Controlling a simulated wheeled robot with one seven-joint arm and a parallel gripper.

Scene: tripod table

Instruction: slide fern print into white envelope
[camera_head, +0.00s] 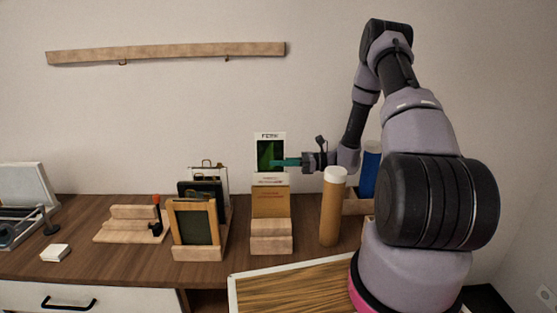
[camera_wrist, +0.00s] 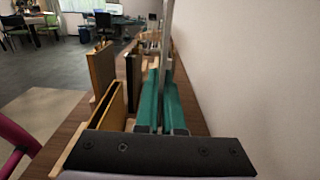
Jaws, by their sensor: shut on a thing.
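The fern print (camera_head: 264,153), a white-bordered card with a dark green picture and the word FERN at its top, is upright in the head view. My gripper (camera_head: 278,162) reaches in from the right and its teal fingers are shut on the print's right side. In the wrist view the print (camera_wrist: 167,45) shows edge-on between the fingers (camera_wrist: 160,100). Directly below it a tan envelope-like sleeve (camera_head: 270,201) stands in a wooden block holder (camera_head: 271,240). A pale strip with small lettering shows between print and sleeve; I cannot tell whether it is the white envelope.
Left of the holder, a wooden rack (camera_head: 198,254) holds a framed dark panel (camera_head: 195,224), a black item and a white item. A tan cylinder with a white cap (camera_head: 332,208) stands close on the right, with a blue cylinder (camera_head: 370,171) behind. The wall is close behind.

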